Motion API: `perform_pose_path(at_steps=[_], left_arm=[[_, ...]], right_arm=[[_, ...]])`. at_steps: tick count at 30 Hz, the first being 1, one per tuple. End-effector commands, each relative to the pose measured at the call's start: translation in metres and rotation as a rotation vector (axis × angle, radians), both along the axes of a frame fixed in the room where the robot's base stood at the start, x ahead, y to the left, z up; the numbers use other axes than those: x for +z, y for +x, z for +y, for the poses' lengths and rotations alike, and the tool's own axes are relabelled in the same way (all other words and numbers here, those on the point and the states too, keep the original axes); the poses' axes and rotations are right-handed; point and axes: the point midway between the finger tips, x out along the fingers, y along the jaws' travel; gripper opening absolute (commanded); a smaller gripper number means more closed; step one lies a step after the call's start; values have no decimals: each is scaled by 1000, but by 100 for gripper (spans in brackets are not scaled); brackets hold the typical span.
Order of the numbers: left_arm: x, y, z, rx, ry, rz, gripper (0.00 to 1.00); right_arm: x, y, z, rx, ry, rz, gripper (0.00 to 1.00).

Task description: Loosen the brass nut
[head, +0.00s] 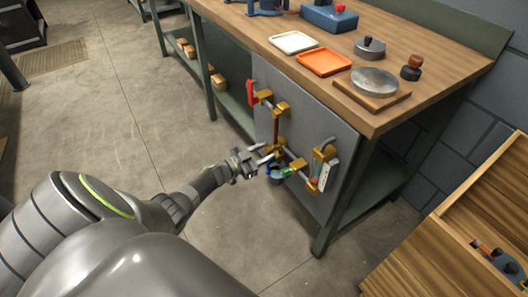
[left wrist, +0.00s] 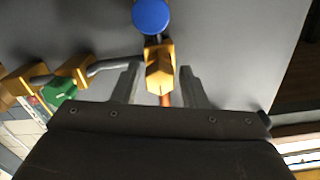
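A brass hex-shaped piece, seemingly the brass nut (left wrist: 160,72), sits on the pipework with a short copper-coloured length beside it. In the left wrist view it lies between the two fingers of my left gripper (left wrist: 160,88), with a gap on each side. The fingers are apart and hold nothing. In the head view my left gripper (head: 262,158) is at the lower middle of the grey panel (head: 310,120), close to the brass fittings, and partly covers them. A blue round knob (left wrist: 151,16) is just beyond the nut. My right gripper is in neither view.
A green part (left wrist: 60,92) and grey pipe lie left of the nut in the wrist view. A red lever (head: 251,92) and a gauge (head: 323,174) are on the panel. The workbench (head: 415,72) carries trays. A wooden crate (head: 420,245) stands right.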

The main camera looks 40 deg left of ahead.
Motion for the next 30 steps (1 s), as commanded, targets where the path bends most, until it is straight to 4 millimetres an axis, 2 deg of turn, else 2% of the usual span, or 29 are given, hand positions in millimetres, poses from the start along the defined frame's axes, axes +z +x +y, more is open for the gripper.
perform_pose_path(at_steps=[1,3,11,16,20,30], left_arm=[[0,0,0,0,0,0,46],[0,0,0,0,1,-1,52],[1,0,0,-1,0,-3,52],[2,-11,5,0,1,-2,52],[2,-32,13,-1,2,-1,52],[1,-110,46,-1,3,1,52]], right_arm=[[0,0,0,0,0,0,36],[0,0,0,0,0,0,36],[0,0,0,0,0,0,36],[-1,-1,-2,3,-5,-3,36],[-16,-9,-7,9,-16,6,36],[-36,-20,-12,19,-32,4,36]])
